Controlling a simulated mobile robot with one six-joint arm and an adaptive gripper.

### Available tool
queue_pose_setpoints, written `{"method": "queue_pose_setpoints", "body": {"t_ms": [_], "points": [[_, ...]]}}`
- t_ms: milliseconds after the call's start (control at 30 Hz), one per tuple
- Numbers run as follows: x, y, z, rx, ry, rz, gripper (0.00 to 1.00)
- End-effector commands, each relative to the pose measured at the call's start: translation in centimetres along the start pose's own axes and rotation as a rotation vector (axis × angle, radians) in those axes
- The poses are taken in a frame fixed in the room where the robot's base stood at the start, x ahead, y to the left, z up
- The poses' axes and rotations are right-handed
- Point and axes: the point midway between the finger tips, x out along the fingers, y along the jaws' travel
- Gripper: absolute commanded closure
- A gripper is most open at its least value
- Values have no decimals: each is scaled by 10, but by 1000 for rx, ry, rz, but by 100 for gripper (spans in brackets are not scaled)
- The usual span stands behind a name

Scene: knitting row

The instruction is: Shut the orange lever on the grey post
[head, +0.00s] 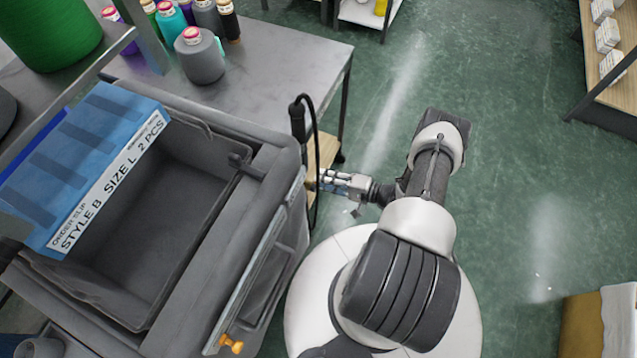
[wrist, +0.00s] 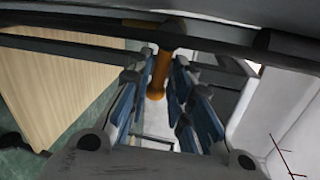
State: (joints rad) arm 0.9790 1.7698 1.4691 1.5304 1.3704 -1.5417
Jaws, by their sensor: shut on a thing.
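An orange lever (wrist: 157,75) shows in the wrist view as a short upright bar between the blue pads of my gripper (wrist: 154,95). The pads sit close on either side of it, and my gripper is shut on it. In the head view my gripper (head: 326,180) is at the right side of a grey machine, and the lever is hidden there. A dark grey bar (wrist: 90,50) crosses above the pads in the wrist view; I cannot tell whether it is part of the grey post.
The grey machine (head: 275,165) with an open bin fills the left. An orange handle (head: 232,344) is at its front lower edge. A dark cable (head: 314,135) hangs close above my gripper. A table (head: 285,62) with yarn cones stands behind. Green floor (head: 500,120) is open to the right.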

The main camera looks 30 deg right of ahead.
Motion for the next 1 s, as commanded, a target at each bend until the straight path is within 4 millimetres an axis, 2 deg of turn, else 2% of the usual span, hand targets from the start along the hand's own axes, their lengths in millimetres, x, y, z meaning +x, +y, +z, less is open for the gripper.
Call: {"method": "queue_pose_setpoints", "body": {"t_ms": [333, 833, 867, 1000], "points": [[-5, -5, -4, -123, 23, 0, 100], [-5, -6, -5, -140, 28, -2, 100], [-5, -6, -5, -140, 28, -2, 80], [-5, -6, -5, -140, 28, -2, 71]]}}
